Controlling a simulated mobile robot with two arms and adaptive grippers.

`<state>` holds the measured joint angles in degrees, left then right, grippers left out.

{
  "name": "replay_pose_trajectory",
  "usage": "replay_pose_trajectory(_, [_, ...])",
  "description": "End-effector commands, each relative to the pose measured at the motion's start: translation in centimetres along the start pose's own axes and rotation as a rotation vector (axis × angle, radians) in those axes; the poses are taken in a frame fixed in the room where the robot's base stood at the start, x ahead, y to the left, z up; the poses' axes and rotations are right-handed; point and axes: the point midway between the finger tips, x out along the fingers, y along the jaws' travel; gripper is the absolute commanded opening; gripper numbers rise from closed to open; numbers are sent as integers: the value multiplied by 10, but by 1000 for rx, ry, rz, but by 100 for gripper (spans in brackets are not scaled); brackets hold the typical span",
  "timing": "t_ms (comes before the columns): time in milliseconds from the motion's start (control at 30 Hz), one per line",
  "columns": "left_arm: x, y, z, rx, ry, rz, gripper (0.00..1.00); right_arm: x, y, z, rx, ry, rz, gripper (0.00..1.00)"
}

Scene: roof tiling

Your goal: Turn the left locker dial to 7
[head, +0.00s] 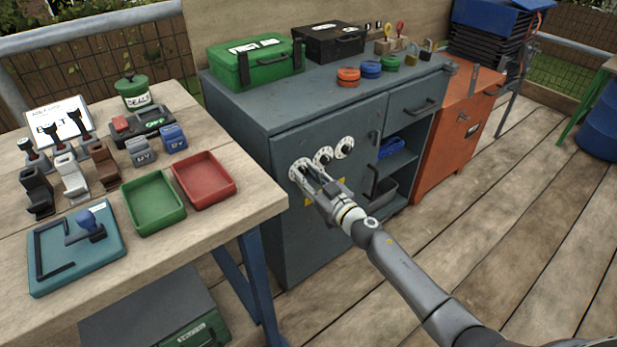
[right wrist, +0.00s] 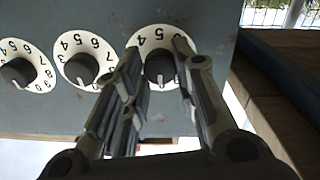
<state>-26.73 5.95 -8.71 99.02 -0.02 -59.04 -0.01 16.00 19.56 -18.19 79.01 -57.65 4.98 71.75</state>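The grey locker (head: 290,235) has three white number dials with dark knobs on its door. The left dial (head: 294,172) is partly hidden by my right gripper (head: 307,172) in the head view. In the right wrist view, which looks turned over, the left dial (right wrist: 143,42) is the rightmost one. Its dark knob (right wrist: 159,68) lies between the fingertips of my right gripper (right wrist: 158,52), with a small gap seen on each side. A 5 and a 4 show at its upper rim; the set number cannot be read. My left gripper is not in view.
The middle dial (head: 323,155) and right dial (head: 345,147) sit close beside the left one. A wooden table (head: 215,225) with trays stands to the left. A green case (head: 258,65) lies on the locker top.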

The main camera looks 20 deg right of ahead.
Motion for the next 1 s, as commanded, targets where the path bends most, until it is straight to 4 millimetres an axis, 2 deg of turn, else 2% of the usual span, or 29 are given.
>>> replay_pose_trajectory(33, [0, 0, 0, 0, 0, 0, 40, 0, 0, 0, 0, 0, 0, 9])
replay_pose_trajectory(100, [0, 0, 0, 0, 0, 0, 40, 0, 0, 0, 0, 0, 0, 2])
replay_pose_trajectory(467, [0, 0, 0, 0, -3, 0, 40, 0, 0, 0, -66, 3, 0, 2])
replay_pose_trajectory(800, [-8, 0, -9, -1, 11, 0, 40, 0, 0, 1, -325, 12, 1, 2])
replay_pose_trajectory(1000, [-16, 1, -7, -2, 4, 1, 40, 0, 0, 2, -516, 19, 2, 2])
